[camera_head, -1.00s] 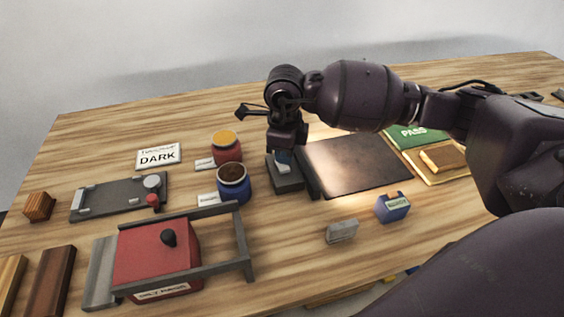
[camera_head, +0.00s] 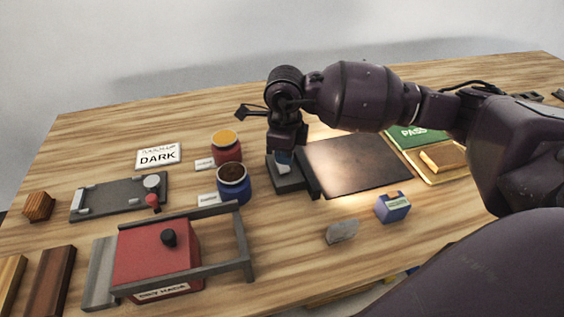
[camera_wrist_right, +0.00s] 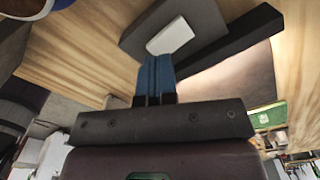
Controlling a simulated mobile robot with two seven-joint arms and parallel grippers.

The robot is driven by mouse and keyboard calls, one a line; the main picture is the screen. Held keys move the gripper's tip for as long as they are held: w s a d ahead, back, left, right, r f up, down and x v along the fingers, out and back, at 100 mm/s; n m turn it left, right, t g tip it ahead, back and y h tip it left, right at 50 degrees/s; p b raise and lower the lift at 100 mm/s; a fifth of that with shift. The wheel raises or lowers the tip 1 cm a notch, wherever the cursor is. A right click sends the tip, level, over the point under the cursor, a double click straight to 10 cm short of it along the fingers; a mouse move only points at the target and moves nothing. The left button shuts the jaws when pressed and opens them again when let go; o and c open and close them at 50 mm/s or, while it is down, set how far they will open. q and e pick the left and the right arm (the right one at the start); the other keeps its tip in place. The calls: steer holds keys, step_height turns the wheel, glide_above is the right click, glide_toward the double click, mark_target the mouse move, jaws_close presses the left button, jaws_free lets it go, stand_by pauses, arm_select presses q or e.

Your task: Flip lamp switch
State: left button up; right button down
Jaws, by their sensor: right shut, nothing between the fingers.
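The lamp switch is a white rocker (camera_wrist_right: 170,36) on a dark grey base (camera_head: 287,183), left of a dark plate. My right gripper (camera_head: 284,157) is shut and empty, with its blue fingertips pointing down at the rocker. In the right wrist view the blue fingers (camera_wrist_right: 155,75) are pressed together and their tips are at the near edge of the rocker; I cannot tell whether they touch it. In the head view the gripper partly hides the switch. My left gripper is not in view.
Right of the switch lies a dark plate (camera_head: 358,163) with a lit patch. Two paint jars, red (camera_head: 226,148) and blue (camera_head: 233,185), stand close to its left. A red box (camera_head: 160,257) in a grey frame is at the front left. A blue box (camera_head: 393,207) and grey block (camera_head: 342,232) lie in front.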

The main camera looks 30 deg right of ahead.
mark_target(285, 168)
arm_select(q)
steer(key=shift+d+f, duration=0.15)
arm_select(e)
steer(key=shift+f, duration=0.3)
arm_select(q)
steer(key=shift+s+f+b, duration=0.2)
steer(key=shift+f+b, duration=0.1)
arm_select(e)
steer(key=shift+f, duration=0.5)
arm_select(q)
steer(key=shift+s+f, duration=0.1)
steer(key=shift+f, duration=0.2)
arm_select(e)
steer(key=shift+f, duration=0.5)
steer(key=shift+r+p, duration=0.7)
steer(key=shift+r, duration=1.2)
steer(key=shift+r+p, duration=0.8)
steer(key=shift+r, duration=0.85)
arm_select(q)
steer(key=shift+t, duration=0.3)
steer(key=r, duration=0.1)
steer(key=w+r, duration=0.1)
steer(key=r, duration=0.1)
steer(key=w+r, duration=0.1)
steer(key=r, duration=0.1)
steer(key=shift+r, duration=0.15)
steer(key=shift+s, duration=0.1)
